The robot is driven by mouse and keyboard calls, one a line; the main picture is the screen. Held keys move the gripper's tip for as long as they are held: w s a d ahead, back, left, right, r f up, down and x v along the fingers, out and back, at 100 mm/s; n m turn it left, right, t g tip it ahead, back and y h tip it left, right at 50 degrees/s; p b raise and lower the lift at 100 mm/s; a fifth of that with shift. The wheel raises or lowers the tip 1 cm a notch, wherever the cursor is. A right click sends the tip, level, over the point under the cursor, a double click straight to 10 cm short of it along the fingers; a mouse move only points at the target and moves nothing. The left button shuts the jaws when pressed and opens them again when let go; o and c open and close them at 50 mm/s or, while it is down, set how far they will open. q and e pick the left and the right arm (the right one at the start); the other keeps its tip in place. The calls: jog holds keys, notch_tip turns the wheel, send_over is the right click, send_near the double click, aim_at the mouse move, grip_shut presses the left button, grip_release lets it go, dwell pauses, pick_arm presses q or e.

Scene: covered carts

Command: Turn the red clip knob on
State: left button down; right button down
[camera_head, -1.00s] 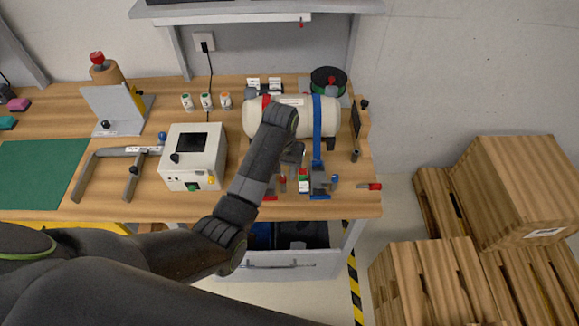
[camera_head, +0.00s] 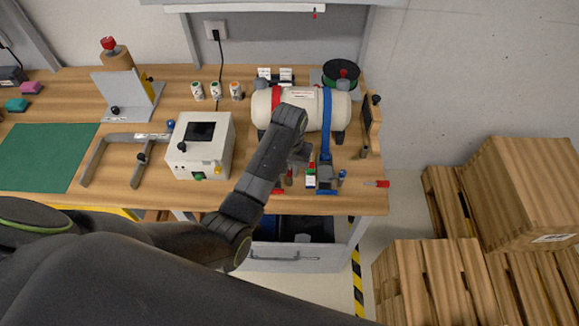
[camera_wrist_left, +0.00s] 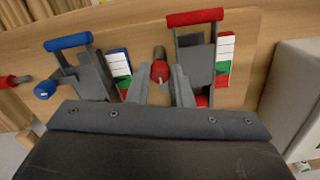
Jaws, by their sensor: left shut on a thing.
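The red clip knob (camera_wrist_left: 160,70) is a small red knob with a dark stem, in the middle of the left wrist view. My left gripper (camera_wrist_left: 161,83) has its two grey fingers on either side of it, closed on it. The red clip (camera_wrist_left: 195,17), with a red bar handle, is just right of the knob. A white, green and red label (camera_wrist_left: 224,62) lies beside it. In the head view my left gripper (camera_head: 298,160) is low over the bench's front right; my arm partly covers the red clip. Which way the knob is turned cannot be told.
A blue clip (camera_wrist_left: 68,41) with its blue knob (camera_wrist_left: 45,88) stands close left in the wrist view. Behind the clips is a cream tank (camera_head: 310,110) with straps. A control box (camera_head: 202,145) stands left of my arm. A red-handled tool (camera_head: 376,184) lies at the right edge.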

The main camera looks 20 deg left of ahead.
pick_arm(q)
jog(key=shift+n, duration=0.3)
jog(key=n, duration=0.3)
jog(key=shift+n, duration=0.3)
jog(key=n, duration=0.4)
jog(key=shift+n, duration=0.3)
jog(key=n, duration=0.4)
jog(key=shift+w+n, duration=0.1)
jog(key=shift+n, duration=0.2)
jog(key=shift+r+n, duration=0.1)
jog(key=shift+n, duration=1.8)
jog(key=c, duration=1.3)
grip_release()
